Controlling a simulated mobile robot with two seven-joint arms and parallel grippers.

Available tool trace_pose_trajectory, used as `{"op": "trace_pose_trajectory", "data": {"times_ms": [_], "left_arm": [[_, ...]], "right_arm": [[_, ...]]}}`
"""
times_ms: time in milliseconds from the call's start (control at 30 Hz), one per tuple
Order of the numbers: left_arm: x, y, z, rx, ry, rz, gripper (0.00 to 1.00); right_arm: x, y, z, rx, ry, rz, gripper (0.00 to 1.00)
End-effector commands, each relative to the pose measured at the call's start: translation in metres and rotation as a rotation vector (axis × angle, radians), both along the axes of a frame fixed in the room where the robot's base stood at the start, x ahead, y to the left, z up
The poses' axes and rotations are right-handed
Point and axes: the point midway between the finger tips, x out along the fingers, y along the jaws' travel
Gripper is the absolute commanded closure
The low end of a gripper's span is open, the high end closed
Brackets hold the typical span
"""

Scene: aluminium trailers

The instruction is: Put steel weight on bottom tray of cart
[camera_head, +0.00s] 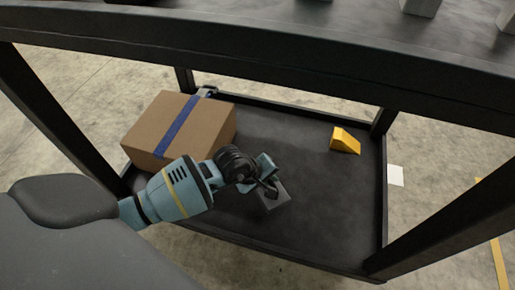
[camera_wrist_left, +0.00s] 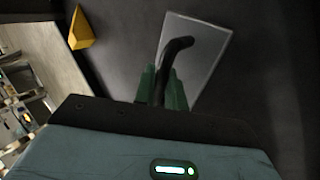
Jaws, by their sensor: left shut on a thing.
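My left gripper (camera_head: 265,180) is shut on the weight's handle and partly hides the block. In the left wrist view the weight (camera_wrist_left: 207,65) lies beyond the green fingers (camera_wrist_left: 161,88), with its handle between them. My right gripper is not in view.
A cardboard box (camera_head: 205,135) with blue tape stands at the tray's left. A yellow wedge (camera_head: 344,141) sits at the back right. The cart's upper shelf edge (camera_head: 280,55) runs above, with corner posts (camera_head: 450,220) at the sides. Bare tray lies right of the weight.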

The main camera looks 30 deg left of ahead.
Motion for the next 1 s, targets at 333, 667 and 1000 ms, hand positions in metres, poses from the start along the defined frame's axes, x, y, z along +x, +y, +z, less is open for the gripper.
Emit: {"op": "trace_pose_trajectory", "data": {"times_ms": [333, 667, 1000], "left_arm": [[0.028, -0.008, 0.002, -0.003, -0.011, 0.0, 1.0], [0.04, -0.012, 0.001, -0.006, -0.012, 0.001, 1.0], [0.04, -0.012, -0.035, -0.005, -0.011, 0.001, 1.0]], "right_arm": [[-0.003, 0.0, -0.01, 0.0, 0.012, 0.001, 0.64], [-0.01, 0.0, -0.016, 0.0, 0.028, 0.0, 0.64], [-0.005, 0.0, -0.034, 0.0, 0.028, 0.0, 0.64]]}}
